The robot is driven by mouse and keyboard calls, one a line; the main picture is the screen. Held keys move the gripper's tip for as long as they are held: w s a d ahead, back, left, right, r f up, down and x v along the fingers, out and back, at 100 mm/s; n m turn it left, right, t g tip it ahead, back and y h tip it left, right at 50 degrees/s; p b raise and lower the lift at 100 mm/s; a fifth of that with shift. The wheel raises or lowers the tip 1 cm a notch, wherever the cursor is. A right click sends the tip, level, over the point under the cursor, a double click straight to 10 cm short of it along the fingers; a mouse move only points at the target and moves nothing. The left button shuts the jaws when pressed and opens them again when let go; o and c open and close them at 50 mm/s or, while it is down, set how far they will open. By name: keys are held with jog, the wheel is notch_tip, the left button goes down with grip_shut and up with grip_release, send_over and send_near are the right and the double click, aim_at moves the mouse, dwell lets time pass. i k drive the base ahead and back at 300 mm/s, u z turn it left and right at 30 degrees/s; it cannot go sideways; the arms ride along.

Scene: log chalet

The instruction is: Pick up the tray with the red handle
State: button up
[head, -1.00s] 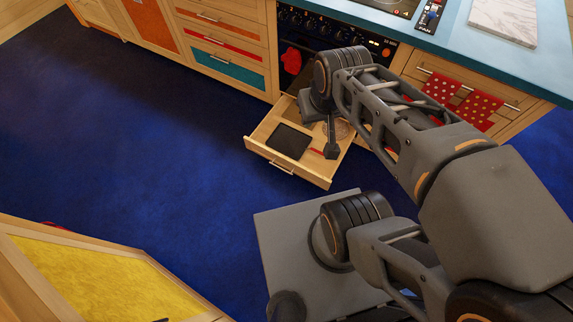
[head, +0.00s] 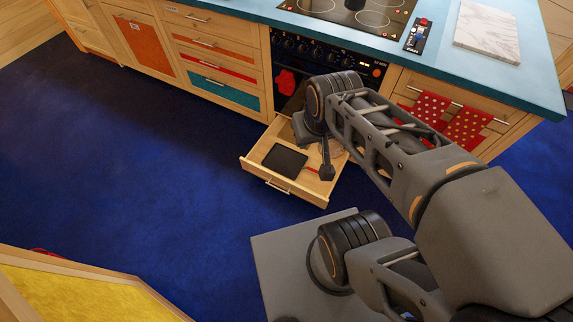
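An open wooden drawer (head: 257,167) under the oven holds a flat dark tray (head: 284,159). A short red strip (head: 311,170), which looks like the tray's handle, shows at the tray's right side, close to my gripper. My gripper (head: 326,174) points down over the right part of the drawer, just right of the red strip. Its fingers look narrow and dark, and I cannot tell whether they are open or touching the handle. My arm hides the drawer's right back part. A round, pale item (head: 338,150) lies partly hidden behind the gripper.
The oven (head: 335,62) and teal counter (head: 480,65) stand behind the drawer. Red dotted towels (head: 447,118) hang at the right. A yellow-panelled wooden piece (head: 70,295) is at the lower left. The blue floor left of the drawer is clear.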

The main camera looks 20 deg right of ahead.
aim_at(286, 162)
jog(key=u, duration=1.65)
jog(key=i, duration=0.95)
jog(key=z, duration=2.8)
jog(key=i, duration=0.5)
jog(key=u, duration=0.05)
